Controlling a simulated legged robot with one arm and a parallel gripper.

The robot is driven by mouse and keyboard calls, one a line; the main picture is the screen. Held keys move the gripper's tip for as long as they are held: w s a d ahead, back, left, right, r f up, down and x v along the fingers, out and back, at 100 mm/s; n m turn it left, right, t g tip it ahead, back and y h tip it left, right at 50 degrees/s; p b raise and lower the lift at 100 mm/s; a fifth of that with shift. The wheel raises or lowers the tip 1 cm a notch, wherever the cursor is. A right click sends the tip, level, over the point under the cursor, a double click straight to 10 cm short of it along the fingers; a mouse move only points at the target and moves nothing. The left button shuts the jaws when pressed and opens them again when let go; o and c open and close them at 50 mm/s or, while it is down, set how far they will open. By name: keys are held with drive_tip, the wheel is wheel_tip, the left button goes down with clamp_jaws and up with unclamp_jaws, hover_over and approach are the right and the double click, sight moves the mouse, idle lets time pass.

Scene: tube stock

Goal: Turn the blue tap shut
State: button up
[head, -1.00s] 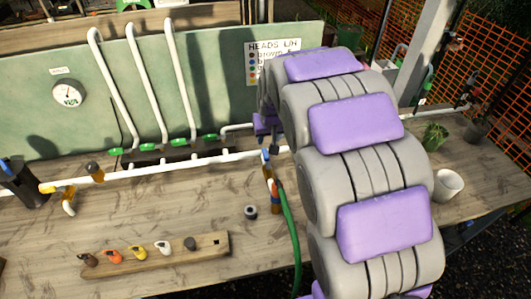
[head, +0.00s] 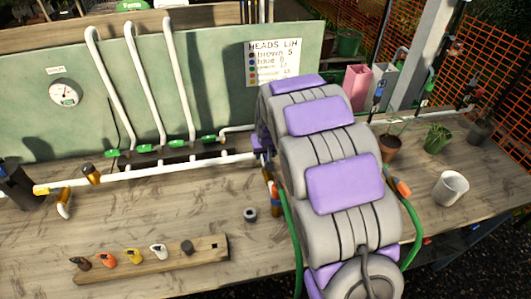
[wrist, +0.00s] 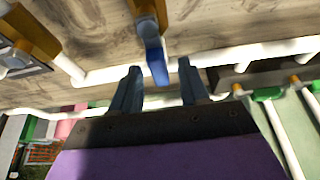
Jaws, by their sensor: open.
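The blue tap (wrist: 155,62) shows in the wrist view as a blue lever on a brass-coloured body, beside the white pipe. My gripper (wrist: 159,73) is open, with two dark fingers, one on each side of the lever's end. The lever lies in the gap between the fingertips in the picture; I cannot tell its depth or whether either finger touches it. In the head view my arm covers most of the tap and my gripper. Only part of a brass-coloured fitting (head: 275,205) and a green hose (head: 292,235) show beside the arm.
A white pipe (head: 150,173) runs along the bench, with several green-handled taps (head: 144,148) behind it. A wooden rack of coloured handles (head: 150,262) lies at front left. A white cup (head: 449,188) and plant pots (head: 390,145) stand right of my arm.

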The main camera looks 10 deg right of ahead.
clamp_jaws()
idle(0.6)
